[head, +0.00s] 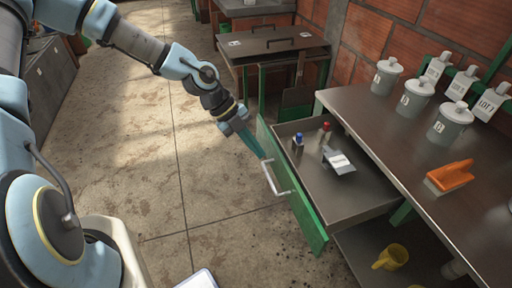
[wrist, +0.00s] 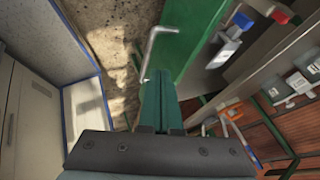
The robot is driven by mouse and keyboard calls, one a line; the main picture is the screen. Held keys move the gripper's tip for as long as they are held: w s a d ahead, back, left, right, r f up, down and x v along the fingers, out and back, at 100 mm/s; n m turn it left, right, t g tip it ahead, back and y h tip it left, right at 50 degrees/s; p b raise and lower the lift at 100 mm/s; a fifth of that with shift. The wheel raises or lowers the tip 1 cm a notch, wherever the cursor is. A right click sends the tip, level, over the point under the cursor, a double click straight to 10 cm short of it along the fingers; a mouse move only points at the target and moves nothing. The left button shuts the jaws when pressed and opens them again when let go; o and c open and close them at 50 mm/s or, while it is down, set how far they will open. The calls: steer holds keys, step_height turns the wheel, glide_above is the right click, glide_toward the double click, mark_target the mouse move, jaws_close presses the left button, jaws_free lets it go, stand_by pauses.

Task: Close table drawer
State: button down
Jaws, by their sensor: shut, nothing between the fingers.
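The table drawer (head: 350,195) is pulled out from under the brown table (head: 410,130). Its green front panel (head: 308,222) faces the open floor and carries a pale bar handle (head: 275,180). My gripper (head: 262,156) is at the far end of the front, just beyond the handle, with its teal fingers pointing down toward the panel. In the wrist view the two fingers (wrist: 160,82) lie together, empty, with the green front (wrist: 188,40) right past their tips and the handle (wrist: 150,52) just left of them. Whether the fingertips touch the panel I cannot tell.
Inside the drawer are a blue-capped bottle (head: 298,143), a red-capped bottle (head: 324,132) and a grey labelled item (head: 340,162). Lidded grey canisters (head: 415,97) and an orange-handled brush (head: 449,177) stand on the table. A yellow mug (head: 391,257) sits below. Floor (head: 215,205) left of the drawer is clear.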

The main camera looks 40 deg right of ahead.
mark_target(342, 153)
steer(key=p+x, duration=0.1)
steer(key=x, duration=0.6)
steer(key=shift+f, duration=0.1)
steer(key=s+d+b, duration=0.2)
steer(key=d+b, duration=0.1)
steer(key=d, duration=0.4)
steer(key=s+d+b, duration=0.2)
steer(key=d+b, duration=0.1)
steer(key=d, duration=0.4)
steer(key=s+d+b, duration=0.2)
steer(key=d, duration=0.5)
steer(key=shift+s+f+b, duration=0.1)
steer(key=shift+s+b, duration=0.25)
steer(key=shift+b, duration=0.05)
steer(key=shift+s+d, duration=0.15)
steer(key=shift+d, duration=0.5)
steer(key=shift+s+d+r, duration=0.1)
steer(key=shift+r, duration=0.2)
